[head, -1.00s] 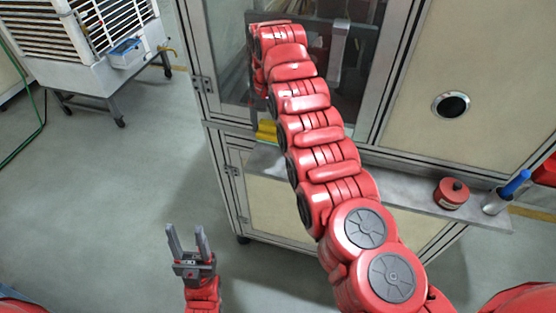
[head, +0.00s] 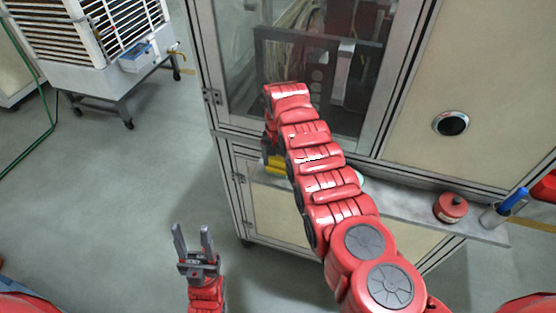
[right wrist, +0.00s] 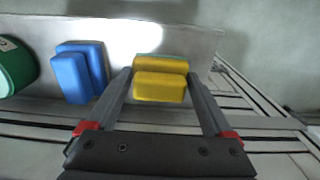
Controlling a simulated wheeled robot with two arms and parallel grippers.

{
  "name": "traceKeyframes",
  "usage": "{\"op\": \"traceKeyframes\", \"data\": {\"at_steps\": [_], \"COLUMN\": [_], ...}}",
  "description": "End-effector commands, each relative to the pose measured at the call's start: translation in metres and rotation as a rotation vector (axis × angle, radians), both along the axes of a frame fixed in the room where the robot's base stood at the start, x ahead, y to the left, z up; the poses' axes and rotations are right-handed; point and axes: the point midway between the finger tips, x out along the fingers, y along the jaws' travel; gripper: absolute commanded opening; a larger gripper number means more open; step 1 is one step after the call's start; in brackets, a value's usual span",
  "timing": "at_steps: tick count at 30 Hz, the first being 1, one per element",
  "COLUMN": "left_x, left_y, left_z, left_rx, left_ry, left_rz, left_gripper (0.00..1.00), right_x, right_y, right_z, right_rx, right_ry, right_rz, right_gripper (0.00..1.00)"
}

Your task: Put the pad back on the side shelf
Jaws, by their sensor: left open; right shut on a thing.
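The yellow pad (right wrist: 160,87) is between the two fingers of my right gripper (right wrist: 160,76) in the right wrist view, and the gripper is shut on it. The side shelf (right wrist: 118,38) lies behind and beneath the pad, near the shelf's end; I cannot tell whether they touch. In the head view, the yellow pad (head: 276,165) shows at the left end of the side shelf (head: 400,196), partly hidden by my right arm. My left gripper (head: 193,237) is open and empty over the floor, left of the cabinet.
A blue pad (right wrist: 80,72) and a green round thing (right wrist: 14,66) are on the shelf left of the yellow pad. A red round part (head: 450,207) and a blue-handled tool (head: 511,202) are at the shelf's right. The cabinet (head: 480,100) stands behind.

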Motion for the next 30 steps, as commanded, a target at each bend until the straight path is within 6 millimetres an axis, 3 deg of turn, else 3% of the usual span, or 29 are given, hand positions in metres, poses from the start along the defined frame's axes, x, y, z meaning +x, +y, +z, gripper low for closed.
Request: {"op": "traceKeyframes", "data": {"at_steps": [1, 2, 3, 17, 21, 27, 30], "left_x": [0.000, 0.000, 0.000, 0.000, 0.000, 0.000, 0.000], "left_y": [0.000, 0.000, 0.000, 0.000, 0.000, 0.000, 0.000], "left_z": [0.000, 0.000, 0.000, -0.009, -0.020, -0.041, -0.043], "left_rx": [0.000, 0.000, 0.000, 0.000, 0.000, 0.000, 0.000], "left_ry": [0.000, 0.000, 0.000, 0.000, 0.001, 0.000, 0.000], "left_rz": [0.000, 0.000, 0.000, 0.000, 0.000, 0.000, 0.000], "left_gripper": [0.50, 0.50, 0.50, 0.50, 0.50, 0.50, 0.50], "right_x": [0.000, 0.000, 0.000, 0.001, 0.001, 0.001, 0.001], "right_y": [0.000, 0.000, 0.000, 0.000, 0.000, -0.001, 0.000], "right_z": [-0.001, -0.001, -0.001, 0.011, 0.031, 0.085, 0.099], "right_rx": [0.000, 0.000, 0.000, 0.001, 0.001, 0.001, 0.001], "right_ry": [0.001, 0.001, 0.001, -0.001, -0.006, -0.003, 0.001], "right_rz": [0.000, 0.000, 0.000, 0.000, 0.001, 0.000, 0.000], "right_gripper": [0.19, 0.92, 0.99, 1.00, 1.00, 1.00, 1.00]}}
